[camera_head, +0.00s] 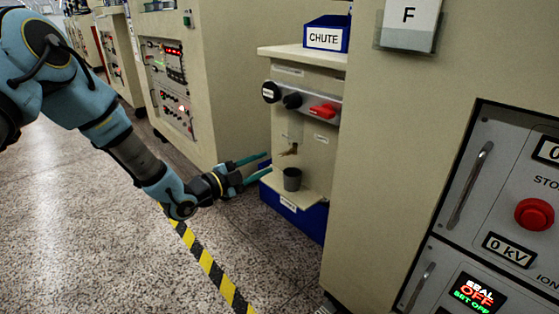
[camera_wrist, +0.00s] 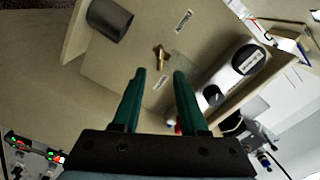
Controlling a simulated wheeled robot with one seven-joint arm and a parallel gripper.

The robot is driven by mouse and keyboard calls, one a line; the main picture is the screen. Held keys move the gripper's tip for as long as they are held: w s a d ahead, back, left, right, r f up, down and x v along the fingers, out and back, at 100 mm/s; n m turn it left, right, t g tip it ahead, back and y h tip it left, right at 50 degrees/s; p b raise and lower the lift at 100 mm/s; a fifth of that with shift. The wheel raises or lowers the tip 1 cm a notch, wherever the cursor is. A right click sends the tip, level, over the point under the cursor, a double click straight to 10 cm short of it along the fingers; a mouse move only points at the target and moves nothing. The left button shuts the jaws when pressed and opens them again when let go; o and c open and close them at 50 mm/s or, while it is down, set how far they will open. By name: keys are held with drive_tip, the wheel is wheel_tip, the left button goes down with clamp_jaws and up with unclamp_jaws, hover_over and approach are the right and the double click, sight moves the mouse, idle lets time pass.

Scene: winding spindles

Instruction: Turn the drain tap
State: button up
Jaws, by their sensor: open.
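A small brass tap (camera_head: 289,150) sticks out of the front of a beige cabinet (camera_head: 318,160), above a dark grey cup (camera_head: 291,180) on a ledge. In the wrist view the brass tap (camera_wrist: 160,55) lies just beyond the fingertips, centred between them, and the cup (camera_wrist: 110,19) is at upper left. A red lever handle (camera_head: 322,110) sits on the grey panel above the tap. My gripper (camera_head: 269,162) is open, its two green fingers apart and empty, left of the cup and tap. The fingers also show in the wrist view (camera_wrist: 160,72). No contact with the tap is visible.
Two black round knobs (camera_head: 270,92) (camera_head: 292,101) sit left of the red lever. A blue bin labelled CHUTE (camera_head: 327,34) stands on the cabinet top. A large machine (camera_head: 420,120) is close on the right. Open speckled floor with yellow-black tape (camera_head: 205,260) lies at left.

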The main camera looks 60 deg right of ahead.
sight(282, 156)
drive_tip(key=b+x, duration=0.1)
drive_tip(key=x, duration=0.6)
drive_tip(key=shift+d, duration=0.1)
drive_tip(key=shift+c, duration=0.3)
drive_tip(key=shift+f, duration=0.1)
clamp_jaws()
